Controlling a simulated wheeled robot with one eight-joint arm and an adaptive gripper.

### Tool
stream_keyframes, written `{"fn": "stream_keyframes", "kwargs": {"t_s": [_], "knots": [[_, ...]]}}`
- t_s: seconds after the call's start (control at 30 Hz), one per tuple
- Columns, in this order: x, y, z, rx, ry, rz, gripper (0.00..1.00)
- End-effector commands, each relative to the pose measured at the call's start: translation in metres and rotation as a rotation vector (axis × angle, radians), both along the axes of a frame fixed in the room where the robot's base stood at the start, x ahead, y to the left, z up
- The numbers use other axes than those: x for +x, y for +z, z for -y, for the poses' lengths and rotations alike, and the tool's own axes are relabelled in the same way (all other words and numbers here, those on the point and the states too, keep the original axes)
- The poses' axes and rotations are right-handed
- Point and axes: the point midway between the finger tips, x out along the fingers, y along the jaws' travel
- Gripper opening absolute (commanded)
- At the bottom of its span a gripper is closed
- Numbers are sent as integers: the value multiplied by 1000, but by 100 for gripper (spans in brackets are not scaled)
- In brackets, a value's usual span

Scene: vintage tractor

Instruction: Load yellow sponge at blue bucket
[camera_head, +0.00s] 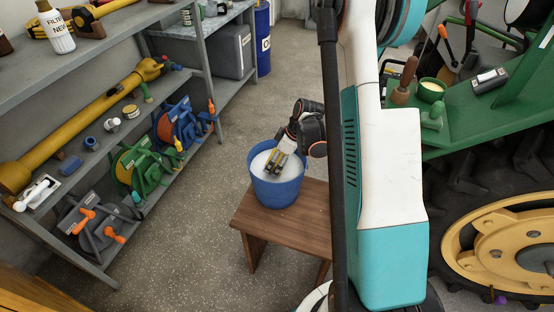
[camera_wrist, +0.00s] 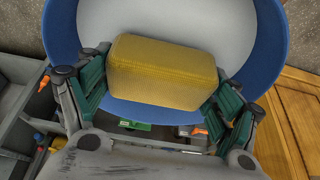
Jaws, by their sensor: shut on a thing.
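The blue bucket (camera_head: 277,187) stands upright on a small wooden stool, and its inside looks white or pale. In the wrist view the bucket's blue rim (camera_wrist: 268,45) curves around the yellow sponge (camera_wrist: 163,72). My gripper (camera_head: 280,163) is over the bucket's opening, pointing down. In the wrist view my gripper's green-padded fingers (camera_wrist: 160,88) are on both sides of the sponge, shut on it. The sponge appears over or within the bucket's mouth; I cannot tell how deep. In the head view the sponge is small and mostly hidden by the fingers.
The wooden stool (camera_head: 258,222) has a bare top in front of the bucket. A grey shelf (camera_head: 80,250) with cable reels and tools stands on the left. The tractor's yellow wheel (camera_head: 510,240) is at right. The speckled floor between is clear.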

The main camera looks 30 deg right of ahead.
Motion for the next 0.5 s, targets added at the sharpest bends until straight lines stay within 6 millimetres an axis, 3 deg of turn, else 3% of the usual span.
{"fn": "stream_keyframes", "kwargs": {"t_s": [0.5], "knots": [[0, -4, 0, 0, 0, 0, 64]]}}
